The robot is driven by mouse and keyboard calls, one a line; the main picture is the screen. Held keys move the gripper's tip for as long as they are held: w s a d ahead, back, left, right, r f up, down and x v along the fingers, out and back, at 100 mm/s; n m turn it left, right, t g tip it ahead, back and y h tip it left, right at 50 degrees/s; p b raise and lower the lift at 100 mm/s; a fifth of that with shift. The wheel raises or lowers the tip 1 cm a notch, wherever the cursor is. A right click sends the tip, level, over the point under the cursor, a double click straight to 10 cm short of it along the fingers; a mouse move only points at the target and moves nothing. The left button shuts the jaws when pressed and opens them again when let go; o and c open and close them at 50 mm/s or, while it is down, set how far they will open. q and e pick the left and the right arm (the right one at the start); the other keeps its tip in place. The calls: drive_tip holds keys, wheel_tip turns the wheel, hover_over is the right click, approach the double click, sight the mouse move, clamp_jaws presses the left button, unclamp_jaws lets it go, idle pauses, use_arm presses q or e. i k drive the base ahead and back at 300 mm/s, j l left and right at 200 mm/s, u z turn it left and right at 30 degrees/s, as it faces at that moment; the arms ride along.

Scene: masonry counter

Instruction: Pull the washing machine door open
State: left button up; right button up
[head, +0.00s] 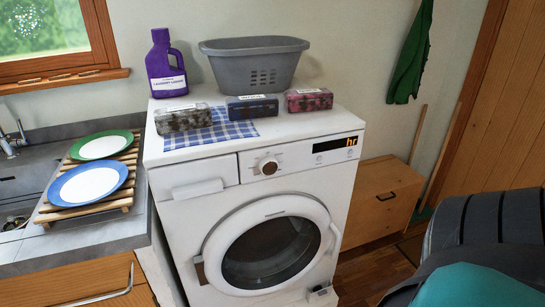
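The white washing machine (183,227) stands in the middle of the head view, facing me. Its round door (219,242) has a white ring and dark glass (270,253). The door looks shut, lying against the front panel. A pale curved handle (335,240) is on the right side of the ring, and a hinge-like part (200,270) is on the left. A small dark and white part (321,292) shows low at the right of the door; I cannot tell what it is. Neither of my grippers can be made out.
On the machine stand a purple detergent bottle (165,64), a grey basket (254,65), several small boxes and a checked cloth (205,136). A counter with two plates (88,184) is at left. A wooden box (381,205) and a dark ribbed object (478,232) are at right.

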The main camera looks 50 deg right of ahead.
sight(210, 267)
drive_tip(key=z, duration=1.5)
drive_tip(key=i+l, duration=0.15)
drive_tip(key=i, duration=0.2)
drive_tip(key=i+l, duration=0.1)
drive_tip(key=i, duration=0.25)
drive_tip(key=z, duration=0.05)
